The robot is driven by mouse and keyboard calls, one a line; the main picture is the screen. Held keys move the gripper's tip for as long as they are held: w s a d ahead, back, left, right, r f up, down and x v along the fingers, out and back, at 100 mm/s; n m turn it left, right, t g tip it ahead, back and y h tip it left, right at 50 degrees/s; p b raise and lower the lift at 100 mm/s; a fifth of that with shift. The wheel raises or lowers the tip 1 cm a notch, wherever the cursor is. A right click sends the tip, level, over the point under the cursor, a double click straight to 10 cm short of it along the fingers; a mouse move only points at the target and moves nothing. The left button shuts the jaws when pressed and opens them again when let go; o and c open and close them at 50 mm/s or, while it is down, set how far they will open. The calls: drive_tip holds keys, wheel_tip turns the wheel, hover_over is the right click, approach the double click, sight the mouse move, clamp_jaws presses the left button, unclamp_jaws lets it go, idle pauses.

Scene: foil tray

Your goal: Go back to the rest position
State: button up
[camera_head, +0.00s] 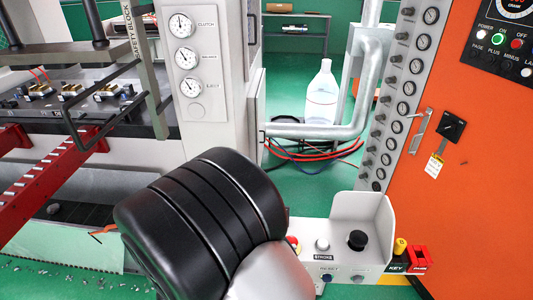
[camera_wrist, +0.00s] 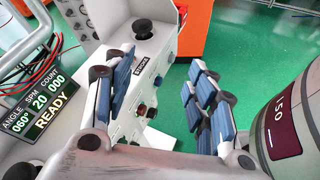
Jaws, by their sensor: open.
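My gripper (camera_wrist: 160,82) shows in the wrist view with its two blue-padded fingers spread apart. Nothing is between the pads. Behind and between the fingers is a white control box (camera_wrist: 142,62) with a black knob and a label reading STROKE. The same control box (camera_head: 357,214) shows in the camera_head view, right of my black and silver arm link. That link covers the lower middle of the view, and my gripper is hidden there. No foil tray can be made out in either view.
A READY display (camera_wrist: 40,108) is left of my gripper; a grey drum (camera_wrist: 290,120) marked 150 is close on its right. Green floor (camera_head: 290,185) shows between machines.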

drive_tip(key=s+d+r+m+y, duration=0.4)
drive_tip(key=s+r+m+y, duration=0.2)
drive_tip(key=m, duration=0.3)
drive_tip(key=s+d+r+m+y, duration=0.5)
drive_tip(key=s+r+m+y, duration=0.1)
drive_tip(key=r+m, duration=0.3)
drive_tip(key=shift+s+d+m, duration=0.3)
drive_tip(key=shift+s+m, duration=0.2)
drive_tip(key=shift+s, duration=0.05)
